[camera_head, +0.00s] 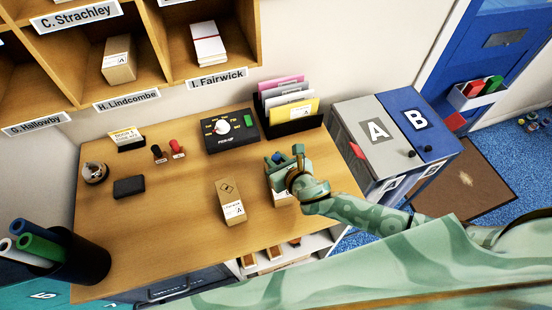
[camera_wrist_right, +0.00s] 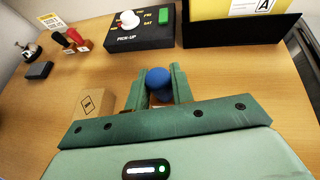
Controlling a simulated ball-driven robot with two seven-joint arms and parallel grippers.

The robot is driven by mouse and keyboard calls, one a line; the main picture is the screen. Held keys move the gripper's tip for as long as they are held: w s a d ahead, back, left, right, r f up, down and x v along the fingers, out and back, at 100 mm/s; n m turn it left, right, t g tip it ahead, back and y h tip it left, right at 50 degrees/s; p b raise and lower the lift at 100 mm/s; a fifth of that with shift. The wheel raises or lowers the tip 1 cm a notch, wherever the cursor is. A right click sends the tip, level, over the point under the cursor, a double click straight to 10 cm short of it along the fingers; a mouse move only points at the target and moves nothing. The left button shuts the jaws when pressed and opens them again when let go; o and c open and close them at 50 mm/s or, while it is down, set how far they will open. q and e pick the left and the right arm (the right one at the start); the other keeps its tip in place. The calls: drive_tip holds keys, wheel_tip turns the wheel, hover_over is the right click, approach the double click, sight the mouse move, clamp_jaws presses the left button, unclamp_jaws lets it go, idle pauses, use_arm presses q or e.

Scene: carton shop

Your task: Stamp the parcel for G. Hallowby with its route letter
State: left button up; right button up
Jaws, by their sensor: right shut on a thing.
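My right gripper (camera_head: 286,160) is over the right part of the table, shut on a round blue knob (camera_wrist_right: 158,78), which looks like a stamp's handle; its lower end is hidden. A parcel (camera_head: 282,198) lies under this gripper, mostly covered by it; I cannot tell whether the held thing touches it. Another brown parcel (camera_head: 229,190) with a white label lies just left, also in the wrist view (camera_wrist_right: 95,102); its name is too small to read surely. A black stamp (camera_head: 157,153) and a red stamp (camera_head: 177,148) stand further back, near a dark pad (camera_head: 129,187). My left gripper is out of view.
Behind stand the PICK-UP dial box (camera_head: 231,131) and a black file holder (camera_head: 292,122). A bell (camera_head: 95,172) and note card (camera_head: 127,138) are at left. Bins A (camera_head: 362,115) and B (camera_head: 413,112) stand right. Labelled shelves (camera_head: 140,30) hang above.

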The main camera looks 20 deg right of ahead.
drive_tip(key=shift+f, duration=0.35)
drive_tip(key=shift+s+f, duration=0.15)
idle(1.2)
wheel_tip(320, 180, up, 7)
drive_tip(key=p, duration=0.7)
drive_tip(key=shift+r+p, duration=0.2)
drive_tip(key=shift+p, duration=0.1)
drive_tip(key=shift+f, duration=0.1)
idle(0.5)
